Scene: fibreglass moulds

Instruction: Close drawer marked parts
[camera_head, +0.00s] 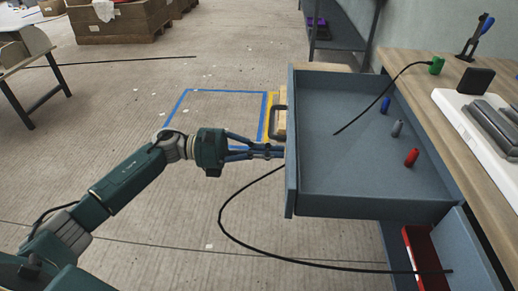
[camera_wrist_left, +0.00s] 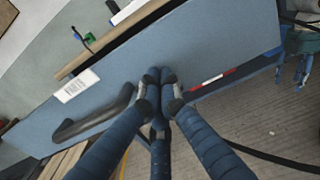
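The grey-blue drawer (camera_head: 350,150) is pulled out from under the wooden worktop, with a blue, a grey and a red small cylinder inside. Its front panel (camera_wrist_left: 215,45) fills much of the left wrist view, with a white label (camera_wrist_left: 76,86) too small to read and a dark bar handle (camera_wrist_left: 95,115). My left gripper (camera_head: 280,151) is at the outside of the drawer front, beside the handle. Its fingertips (camera_wrist_left: 160,85) are together, with nothing visible between them, at or very near the panel; contact is unclear.
The worktop (camera_head: 400,62) carries a white tray and tools. A black cable (camera_head: 235,235) loops across the floor. Blue tape (camera_head: 190,90) marks open floor behind my arm.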

